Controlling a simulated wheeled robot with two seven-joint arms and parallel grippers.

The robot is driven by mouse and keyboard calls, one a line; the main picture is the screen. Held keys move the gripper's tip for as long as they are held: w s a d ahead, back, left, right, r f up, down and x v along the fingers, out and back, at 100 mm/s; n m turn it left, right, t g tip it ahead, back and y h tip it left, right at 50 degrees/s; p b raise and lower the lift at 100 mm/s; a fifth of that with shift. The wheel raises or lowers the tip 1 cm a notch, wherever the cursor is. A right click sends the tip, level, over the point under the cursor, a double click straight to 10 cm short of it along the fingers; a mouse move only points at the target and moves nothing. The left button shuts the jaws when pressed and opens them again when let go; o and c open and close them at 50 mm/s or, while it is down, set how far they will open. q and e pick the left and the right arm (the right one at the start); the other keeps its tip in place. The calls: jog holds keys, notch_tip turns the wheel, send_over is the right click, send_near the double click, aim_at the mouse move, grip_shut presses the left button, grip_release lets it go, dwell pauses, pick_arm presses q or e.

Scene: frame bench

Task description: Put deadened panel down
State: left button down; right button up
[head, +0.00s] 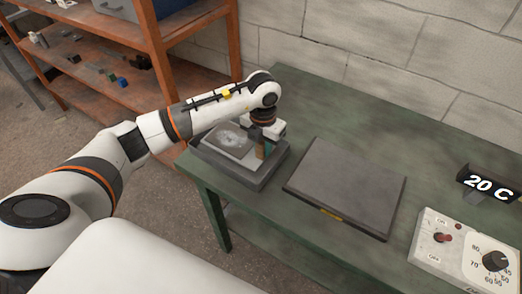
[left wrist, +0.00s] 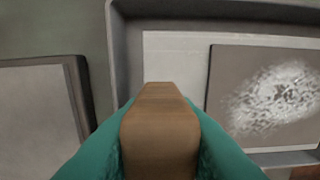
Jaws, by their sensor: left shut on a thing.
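A grey panel (head: 228,138) with a pale speckled patch is at a shallow grey tray (head: 240,175) on the left end of the green bench. In the left wrist view the panel (left wrist: 225,80) shows over a pale sheet inside the tray's rim (left wrist: 123,60). My left gripper (head: 262,148) is shut on a brown wooden block (left wrist: 160,130), held between its teal fingers beside the panel. I cannot tell whether the block is joined to the panel, or whether the panel rests or hovers. My right gripper is not in view.
A flat dark-grey plate (head: 345,187) with a yellow label lies right of the tray. A control box (head: 465,250) with switch and dial and a "20 C" display (head: 488,184) stand at the right. Bare green bench (head: 385,120) lies behind the plate. Orange shelves (head: 150,60) stand back left.

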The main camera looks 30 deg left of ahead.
pick_arm(q)
notch_tip(320, 180, down, 3)
jog(key=shift+f+p, duration=0.1)
jog(key=shift+p, duration=0.35)
jog(key=shift+f, duration=0.3)
jog(key=c, duration=1.2)
grip_release()
jog(key=shift+o, duration=0.2)
jog(key=shift+r, duration=0.2)
notch_tip(320, 180, up, 12)
jog(key=b, duration=0.2)
jog(key=shift+b, duration=0.3)
